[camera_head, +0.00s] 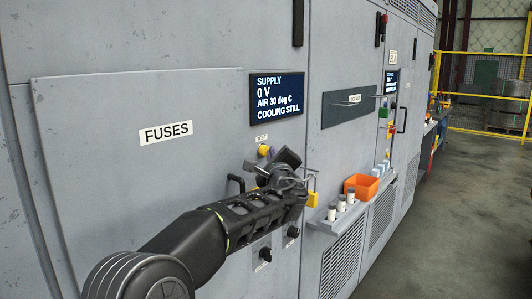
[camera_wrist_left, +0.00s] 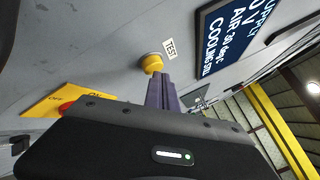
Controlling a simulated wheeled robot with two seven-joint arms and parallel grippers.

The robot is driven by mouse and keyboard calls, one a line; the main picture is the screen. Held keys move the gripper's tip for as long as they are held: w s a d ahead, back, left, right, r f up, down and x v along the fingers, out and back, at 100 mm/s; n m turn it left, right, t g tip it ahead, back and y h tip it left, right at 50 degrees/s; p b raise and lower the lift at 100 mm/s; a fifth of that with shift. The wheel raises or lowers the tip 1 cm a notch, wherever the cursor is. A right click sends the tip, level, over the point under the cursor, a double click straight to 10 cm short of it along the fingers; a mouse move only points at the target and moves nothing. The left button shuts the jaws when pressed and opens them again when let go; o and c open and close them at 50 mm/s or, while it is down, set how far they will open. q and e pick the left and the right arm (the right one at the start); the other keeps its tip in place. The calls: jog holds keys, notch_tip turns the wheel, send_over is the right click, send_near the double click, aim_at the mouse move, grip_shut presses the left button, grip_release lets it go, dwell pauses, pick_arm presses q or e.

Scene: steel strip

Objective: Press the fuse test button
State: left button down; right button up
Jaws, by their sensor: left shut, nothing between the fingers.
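The fuse test button is a yellow round button (camera_head: 263,150) under a small TEST label on the grey cabinet front. In the left wrist view the yellow button (camera_wrist_left: 152,62) sits on a pale round base beside the TEST label (camera_wrist_left: 170,48). My left gripper (camera_head: 270,168) is shut and empty, just below the button in the head view. In the left wrist view its closed fingertips (camera_wrist_left: 158,78) are right at the button's edge; I cannot tell whether they touch it. My right gripper is not in view.
A display (camera_head: 277,98) reads SUPPLY 0 V, COOLING STILL. A yellow padlock (camera_head: 312,198) hangs right of the gripper. A yellow plate with a red knob (camera_wrist_left: 67,106) is left of the fingers. A shelf holds an orange bin (camera_head: 361,186) and several cylinders. Open floor lies right.

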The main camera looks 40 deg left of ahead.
pick_arm(q)
jog(key=shift+a, duration=0.55)
dwell(0.5)
jog(key=shift+d, duration=0.15)
jog(key=shift+d+b, duration=0.5)
jog(key=shift+d, duration=0.4)
jog(key=shift+d+b, duration=0.55)
jog(key=shift+d, duration=2)
